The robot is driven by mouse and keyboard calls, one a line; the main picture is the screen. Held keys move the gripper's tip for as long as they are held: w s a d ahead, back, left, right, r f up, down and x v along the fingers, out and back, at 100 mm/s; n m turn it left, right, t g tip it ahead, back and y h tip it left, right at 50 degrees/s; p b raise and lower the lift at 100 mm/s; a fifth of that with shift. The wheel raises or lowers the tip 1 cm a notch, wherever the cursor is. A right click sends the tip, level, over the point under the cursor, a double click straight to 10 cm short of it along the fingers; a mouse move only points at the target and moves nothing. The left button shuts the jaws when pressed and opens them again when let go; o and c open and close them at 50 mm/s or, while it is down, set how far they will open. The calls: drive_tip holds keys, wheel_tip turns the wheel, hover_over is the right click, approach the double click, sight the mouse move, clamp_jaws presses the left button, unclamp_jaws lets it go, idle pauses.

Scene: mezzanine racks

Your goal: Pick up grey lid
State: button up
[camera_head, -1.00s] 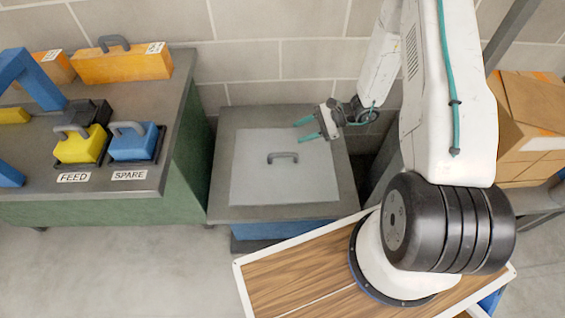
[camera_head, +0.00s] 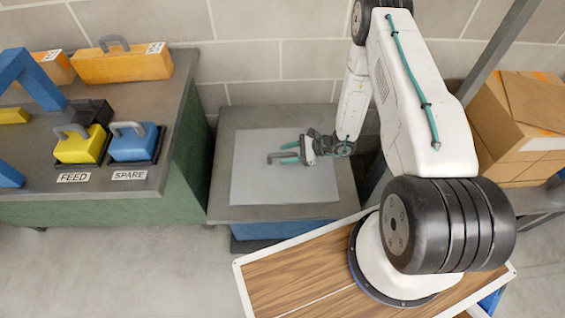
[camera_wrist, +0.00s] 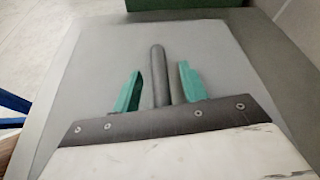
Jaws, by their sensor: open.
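The grey lid (camera_head: 255,185) is a flat light-grey plate lying on a low grey-topped stand with a blue lower part. Its dark grey bar handle (camera_head: 272,157) stands near the middle of the plate. My gripper (camera_head: 290,153) is open over the lid, its teal fingers pointing left toward the handle. In the wrist view the lid (camera_wrist: 90,80) fills most of the picture. There the handle (camera_wrist: 158,72) shows between the two teal fingers (camera_wrist: 158,88), with a gap on each side. I cannot tell how far down the fingers reach beside it.
A green bench (camera_head: 185,120) on the left holds a yellow block (camera_head: 82,148) by FEED, a blue block (camera_head: 133,145) by SPARE, and orange cases (camera_head: 125,67). Cardboard boxes (camera_head: 510,125) stand on the right. A brick wall (camera_head: 270,65) is behind.

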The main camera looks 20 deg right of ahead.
drive_tip(key=shift+a, duration=0.1)
drive_tip(key=shift+c, duration=0.3)
clamp_jaws()
drive_tip(key=shift+w, duration=0.1)
idle(1.0)
